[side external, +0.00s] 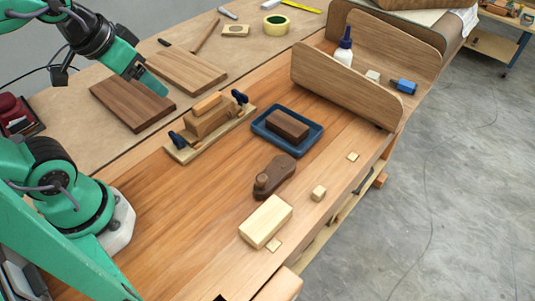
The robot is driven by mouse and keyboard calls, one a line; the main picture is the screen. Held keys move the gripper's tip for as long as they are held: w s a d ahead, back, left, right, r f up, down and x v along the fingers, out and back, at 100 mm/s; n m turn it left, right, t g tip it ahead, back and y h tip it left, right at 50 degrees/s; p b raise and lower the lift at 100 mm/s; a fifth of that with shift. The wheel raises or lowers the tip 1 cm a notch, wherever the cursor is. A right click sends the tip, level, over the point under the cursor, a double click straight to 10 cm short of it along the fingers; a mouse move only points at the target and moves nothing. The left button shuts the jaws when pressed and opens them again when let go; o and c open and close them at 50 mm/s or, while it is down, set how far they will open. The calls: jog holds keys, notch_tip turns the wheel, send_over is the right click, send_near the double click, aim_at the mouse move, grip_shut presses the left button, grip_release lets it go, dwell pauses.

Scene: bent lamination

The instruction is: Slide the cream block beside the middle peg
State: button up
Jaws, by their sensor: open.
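The cream block (266,222) is a pale rectangular wooden block lying on the orange-brown workbench (190,235), toward the front right. Three small pale wooden pieces stand in a row along the bench's right side. The middle one, which I take as the middle peg (319,193), is a small cube up and right of the cream block, apart from it. A flatter piece (274,246) lies close to the block's lower right edge, and another (353,156) lies farther back. My green gripper (158,88) is at upper left, raised over dark boards, far from the block and empty.
A dark brown wooden plane-like tool (274,176) lies just behind the cream block. A blue tray (261,128) holds a brown block. A clamped wooden jig (181,151) stands left of it. Curved wooden panels (340,88) stand at the back right. Bench left of the block is clear.

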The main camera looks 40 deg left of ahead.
jog(key=c, duration=0.6)
jog(key=shift+w+d+f, duration=0.2)
jog(key=shift+w+d, duration=0.05)
jog(key=shift+d, duration=0.3)
jog(key=c, duration=0.7)
jog(key=shift+g+h, duration=0.6)
jog(key=shift+g, duration=0.2)
jog(key=d, duration=0.2)
jog(key=w+d+f, duration=0.1)
jog(key=d, duration=0.1)
jog(key=d+f, duration=0.1)
jog(key=shift+w+d+f, duration=0.15)
jog(key=shift+d, duration=0.25)
grip_shut()
jog(key=s+d+f+g, duration=0.1)
jog(key=s+d+f, duration=0.2)
jog(key=d, duration=0.3)
jog(key=s+d+f+g, duration=0.1)
jog(key=s+d+f, duration=0.2)
jog(key=d+f, duration=0.2)
jog(key=s+d+f+g+y, duration=0.1)
jog(key=s+d+f+g, duration=0.1)
jog(key=d, duration=0.6)
jog(key=shift+s+d+f, duration=0.4)
jog(key=shift+s+f, duration=0.2)
jog(key=shift+f, duration=0.3)
